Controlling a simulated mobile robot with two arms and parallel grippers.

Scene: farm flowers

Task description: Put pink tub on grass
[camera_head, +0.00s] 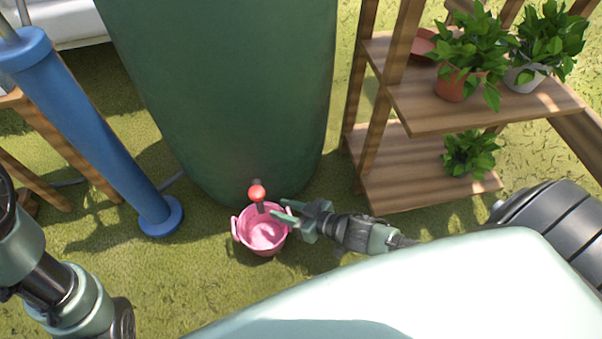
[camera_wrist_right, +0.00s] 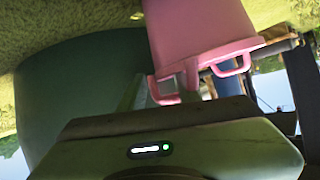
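The pink tub (camera_head: 262,234) stands upright and looks empty, under the red tap at the foot of the green barrel. It seems to rest on the grass (camera_head: 215,285). My right gripper (camera_head: 280,208) is at the tub's right rim, its two fingers apart. In the right wrist view, the tub (camera_wrist_right: 200,30) fills the top middle, its handle close to the fingers. Whether the fingers touch it is unclear. My left arm shows at the lower left, but its gripper is outside the view.
The large green barrel (camera_head: 225,90) with a red tap (camera_head: 257,192) stands right behind the tub. A blue pump-like tube (camera_head: 100,125) is to the left. A wooden shelf (camera_head: 430,180) with potted plants stands at the right. Open grass lies in front and to the left.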

